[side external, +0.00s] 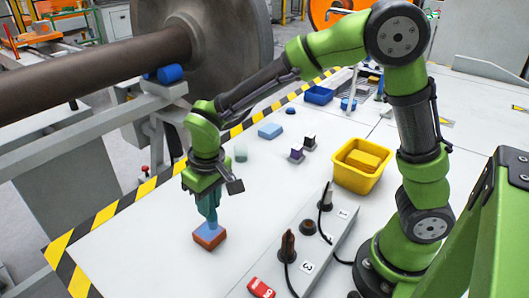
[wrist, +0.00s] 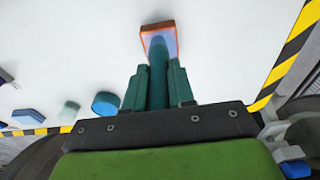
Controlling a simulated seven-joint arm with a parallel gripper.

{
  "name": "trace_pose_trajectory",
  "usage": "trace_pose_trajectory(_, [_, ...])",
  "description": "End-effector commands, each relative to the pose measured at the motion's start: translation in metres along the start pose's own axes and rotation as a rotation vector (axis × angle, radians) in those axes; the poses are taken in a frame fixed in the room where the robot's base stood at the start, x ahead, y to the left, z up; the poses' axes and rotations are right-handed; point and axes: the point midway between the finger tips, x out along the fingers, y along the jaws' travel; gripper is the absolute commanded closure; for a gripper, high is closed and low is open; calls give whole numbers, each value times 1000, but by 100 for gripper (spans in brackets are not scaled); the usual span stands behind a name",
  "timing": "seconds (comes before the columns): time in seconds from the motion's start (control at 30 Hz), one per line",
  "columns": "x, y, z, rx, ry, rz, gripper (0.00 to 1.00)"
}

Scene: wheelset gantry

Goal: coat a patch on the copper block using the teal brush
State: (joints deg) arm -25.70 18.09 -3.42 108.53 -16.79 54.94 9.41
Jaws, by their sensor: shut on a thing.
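The copper block (side external: 207,242) lies on the white table near the front left. Its top face shows a blue-lilac area inside an orange rim, also seen in the wrist view (wrist: 173,42). My gripper (side external: 207,196) points down above the block and is shut on the teal brush (wrist: 158,88). The brush stands roughly upright between the fingers, its lower end at the block's top face (side external: 211,218). I cannot tell whether the tip touches the block, as the contact is too small to see.
A numbered grey strip (side external: 318,245) with upright tools stands to the right, with a red object (side external: 261,288) in front. A yellow bin (side external: 360,178) is behind it. A light blue block (side external: 269,131) and a pale green piece (side external: 240,154) lie farther back. Striped tape marks the table edge.

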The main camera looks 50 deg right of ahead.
Motion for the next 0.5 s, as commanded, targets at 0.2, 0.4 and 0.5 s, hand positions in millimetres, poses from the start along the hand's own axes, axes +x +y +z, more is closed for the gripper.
trace_pose_trajectory(0.2, [-21, 0, -4, -1, 4, -1, 100])
trace_pose_trajectory(0.4, [-39, 0, -6, 0, 4, -2, 100])
trace_pose_trajectory(0.5, [-46, 0, -7, -1, 4, -1, 100])
